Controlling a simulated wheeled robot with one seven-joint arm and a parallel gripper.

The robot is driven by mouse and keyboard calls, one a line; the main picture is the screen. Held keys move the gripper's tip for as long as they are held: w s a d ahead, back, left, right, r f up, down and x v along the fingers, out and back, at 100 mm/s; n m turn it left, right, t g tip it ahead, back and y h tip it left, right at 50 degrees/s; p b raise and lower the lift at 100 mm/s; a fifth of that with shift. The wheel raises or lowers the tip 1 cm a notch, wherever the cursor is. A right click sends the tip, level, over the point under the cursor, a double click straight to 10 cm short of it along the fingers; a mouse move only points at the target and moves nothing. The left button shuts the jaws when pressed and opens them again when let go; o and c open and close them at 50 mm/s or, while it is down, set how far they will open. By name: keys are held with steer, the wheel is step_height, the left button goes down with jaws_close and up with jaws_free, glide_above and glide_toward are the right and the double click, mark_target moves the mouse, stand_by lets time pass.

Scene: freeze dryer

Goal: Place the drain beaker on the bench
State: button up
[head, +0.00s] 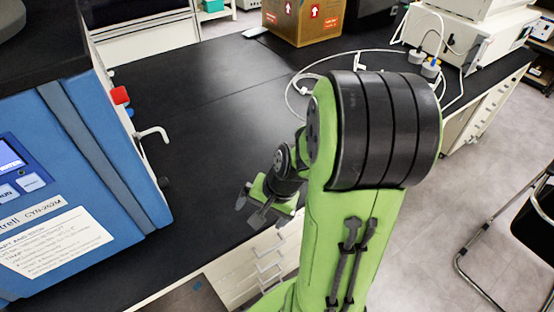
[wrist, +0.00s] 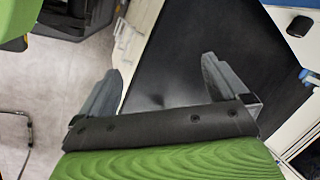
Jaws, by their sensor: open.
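I cannot make out a drain beaker in either view. The black bench top (head: 205,95) shows in the head view, with bare surface between the blue machine and my arm. It also fills the middle of the wrist view (wrist: 205,35). My gripper (head: 249,208) is over the front edge of the bench, to the right of the blue machine. In the wrist view my gripper (wrist: 161,68) has its two fingers spread wide with nothing between them. Part of the bench is hidden behind my arm.
The blue freeze dryer (head: 75,150) stands at the left, with a red knob (head: 120,95) and a white spout (head: 152,133) on its side. A cardboard box (head: 303,18) and a white tube loop (head: 290,95) lie farther back. A chair (head: 535,215) stands right.

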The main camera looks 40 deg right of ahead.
steer(key=s+d+m+t+h+p, duration=0.1)
steer(key=d+m+t+h+p, duration=0.15)
steer(key=d+m+t, duration=0.75)
steer(key=d+m+t+h+p, duration=0.1)
steer(key=d+m+p, duration=0.45)
steer(key=m, duration=1.05)
steer(key=b+x, duration=0.3)
steer(key=x, duration=0.2)
steer(key=d+b+x, duration=0.1)
steer(key=b+x, duration=0.3)
steer(key=x, duration=0.1)
steer(key=f+b+x, duration=0.1)
steer(key=b+x, duration=0.2)
steer(key=x, duration=0.3)
steer(key=shift+s+d+b, duration=0.15)
steer(key=shift+d+b, duration=0.15)
steer(key=shift+b, duration=0.1)
steer(key=shift+s, duration=0.1)
steer(key=shift+c, duration=0.5)
steer(key=c, duration=1)
step_height(320, 180, up, 10)
steer(key=p, duration=0.4)
